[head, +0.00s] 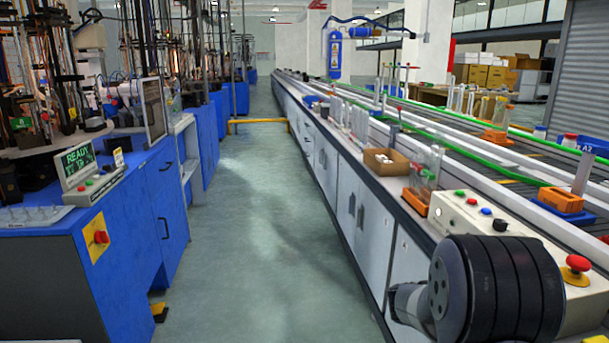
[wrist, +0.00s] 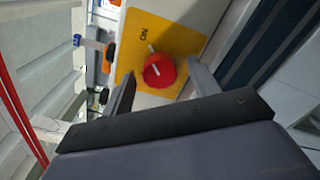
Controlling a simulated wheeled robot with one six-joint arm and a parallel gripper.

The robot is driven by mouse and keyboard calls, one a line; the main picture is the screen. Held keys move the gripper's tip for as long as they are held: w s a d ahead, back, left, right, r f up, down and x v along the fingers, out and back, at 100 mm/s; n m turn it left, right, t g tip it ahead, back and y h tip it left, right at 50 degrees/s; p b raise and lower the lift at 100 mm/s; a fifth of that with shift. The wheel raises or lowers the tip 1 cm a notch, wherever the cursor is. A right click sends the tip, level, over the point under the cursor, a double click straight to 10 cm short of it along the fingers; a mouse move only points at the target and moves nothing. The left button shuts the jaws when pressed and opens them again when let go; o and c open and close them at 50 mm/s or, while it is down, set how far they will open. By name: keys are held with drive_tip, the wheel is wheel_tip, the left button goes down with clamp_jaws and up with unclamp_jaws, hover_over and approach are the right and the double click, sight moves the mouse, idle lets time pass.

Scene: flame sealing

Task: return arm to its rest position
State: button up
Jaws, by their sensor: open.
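In the wrist view my gripper (wrist: 160,70) is open, its two fingers apart with nothing held between them. A red knob (wrist: 166,74) with a pale mark shows between the fingers, on a yellow plate (wrist: 190,27) lettered "ON". I cannot tell whether the fingers touch the knob. In the head view part of my arm (head: 497,290) fills the lower right, in front of the bench. My gripper itself does not show in the head view.
A beige control box (head: 470,222) with a red mushroom button (head: 577,264) stands near my arm. A glass-tube rack (head: 421,190) and a cardboard box (head: 386,161) stand on the bench. Blue cabinets (head: 130,250) line the left. The aisle (head: 250,220) between is clear.

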drive_tip(key=shift+a+n+p, duration=0.25)
drive_tip(key=shift+n+p, duration=1.5)
drive_tip(key=shift+p, duration=0.5)
drive_tip(key=shift+a+n+p, duration=0.25)
drive_tip(key=shift+n+p, duration=1.55)
drive_tip(key=shift+p, duration=0.5)
drive_tip(key=shift+a+n+p, duration=0.25)
drive_tip(key=shift+n+p, duration=1.5)
drive_tip(key=shift+p, duration=0.5)
drive_tip(key=shift+s, duration=0.1)
